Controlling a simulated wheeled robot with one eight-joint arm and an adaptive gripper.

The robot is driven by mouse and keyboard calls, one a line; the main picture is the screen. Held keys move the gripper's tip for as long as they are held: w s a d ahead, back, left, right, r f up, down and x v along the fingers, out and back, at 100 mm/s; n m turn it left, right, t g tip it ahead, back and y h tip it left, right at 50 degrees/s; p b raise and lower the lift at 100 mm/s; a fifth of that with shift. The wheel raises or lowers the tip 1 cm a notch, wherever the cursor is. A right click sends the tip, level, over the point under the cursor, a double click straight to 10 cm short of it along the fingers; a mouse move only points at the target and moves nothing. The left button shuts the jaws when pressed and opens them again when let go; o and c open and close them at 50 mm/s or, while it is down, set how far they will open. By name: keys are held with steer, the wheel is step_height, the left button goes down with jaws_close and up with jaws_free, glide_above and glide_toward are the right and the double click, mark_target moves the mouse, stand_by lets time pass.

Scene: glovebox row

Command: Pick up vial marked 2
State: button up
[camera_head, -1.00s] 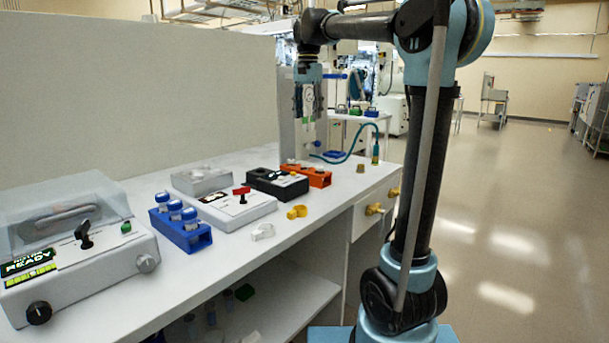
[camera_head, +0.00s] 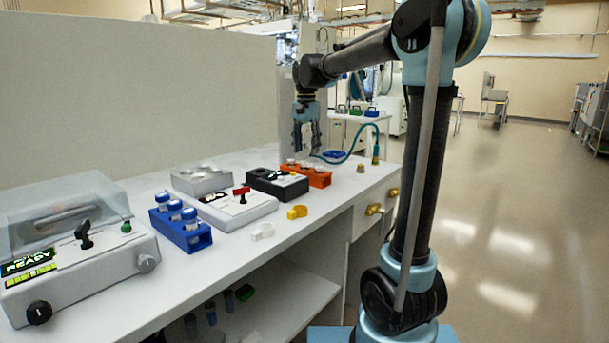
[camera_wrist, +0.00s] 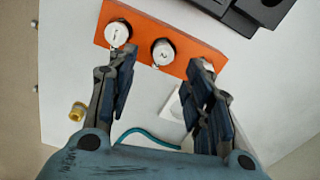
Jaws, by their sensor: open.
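The vial marked 2 (camera_wrist: 163,52) shows in the wrist view as a white cap with a dark 2, upright in the orange rack (camera_wrist: 182,33). The vial marked 1 (camera_wrist: 117,33) is left of it in the same rack. A third cap (camera_wrist: 208,66) is partly hidden by my right finger. My gripper (camera_wrist: 162,75) is open and empty, its fingers spread to either side of the vial marked 2. In the head view my gripper (camera_head: 306,150) hangs pointing down just above the orange rack (camera_head: 320,178); the caps there are too small to read.
A black device (camera_head: 277,184) stands beside the orange rack. A teal hose (camera_head: 350,157) curves behind it. The front bench strip is mostly clear.

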mark_target(305, 163)
steer(key=shift+s+a+f, duration=0.1)
steer(key=shift+a+f, duration=0.05)
steer(key=shift+f, duration=1.15)
steer(key=shift+a+f, duration=0.1)
steer(key=shift+f, duration=1.15)
steer(key=c, duration=1.1)
